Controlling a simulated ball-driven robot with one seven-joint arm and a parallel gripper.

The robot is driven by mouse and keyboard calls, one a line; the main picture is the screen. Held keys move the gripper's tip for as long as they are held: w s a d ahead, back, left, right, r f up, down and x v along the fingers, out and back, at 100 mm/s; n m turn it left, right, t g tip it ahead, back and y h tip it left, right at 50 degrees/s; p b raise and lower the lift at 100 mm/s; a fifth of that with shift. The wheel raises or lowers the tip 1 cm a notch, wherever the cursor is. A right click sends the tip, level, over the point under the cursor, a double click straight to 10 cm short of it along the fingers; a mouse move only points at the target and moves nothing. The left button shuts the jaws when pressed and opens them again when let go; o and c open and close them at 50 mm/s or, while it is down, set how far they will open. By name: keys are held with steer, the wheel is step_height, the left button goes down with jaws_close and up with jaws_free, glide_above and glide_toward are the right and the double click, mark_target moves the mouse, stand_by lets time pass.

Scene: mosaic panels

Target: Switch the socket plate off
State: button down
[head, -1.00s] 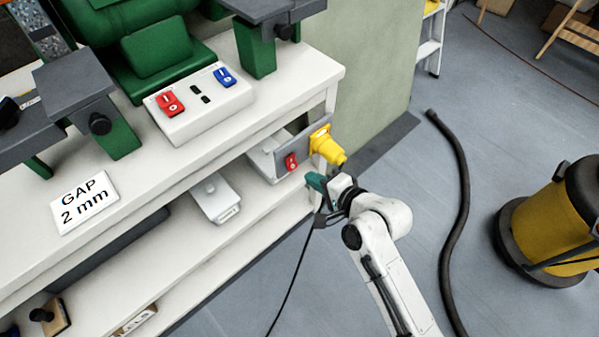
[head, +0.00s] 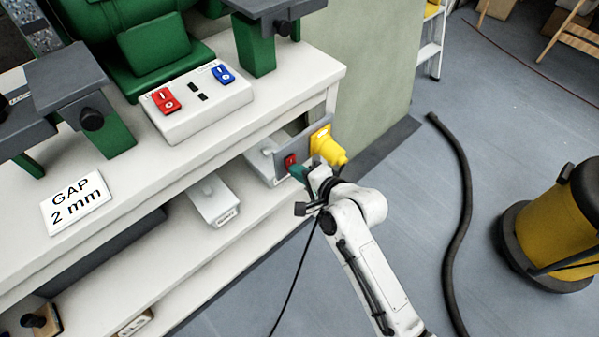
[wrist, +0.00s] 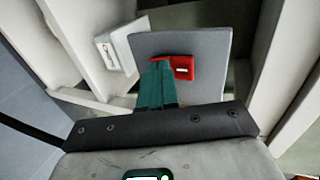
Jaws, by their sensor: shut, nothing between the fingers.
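The socket plate (head: 307,132) is a grey panel under the bench top, with a red rocker switch (head: 290,160) at its left and a yellow plug (head: 328,147) at its right. In the wrist view the grey plate (wrist: 205,48) fills the middle, and the red switch (wrist: 184,66) shows a white mark on its right part. My gripper (head: 298,173) has teal fingers just in front of the switch. In the wrist view the shut, empty fingers (wrist: 160,68) overlap the left part of the switch and hide it. I cannot tell whether they touch it.
The bench top holds a white control box (head: 200,103) with red and blue switches, and a "GAP 2 mm" sign (head: 76,202). A white box (head: 215,203) stands on the shelf below. A black hose (head: 460,220) and a yellow vacuum (head: 560,225) are on the floor at right.

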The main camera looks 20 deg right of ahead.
steer(key=shift+f, duration=0.1)
steer(key=shift+p, duration=0.4)
steer(key=shift+w+r+p, duration=0.1)
steer(key=shift+r+p, duration=0.7)
steer(key=shift+r, duration=0.1)
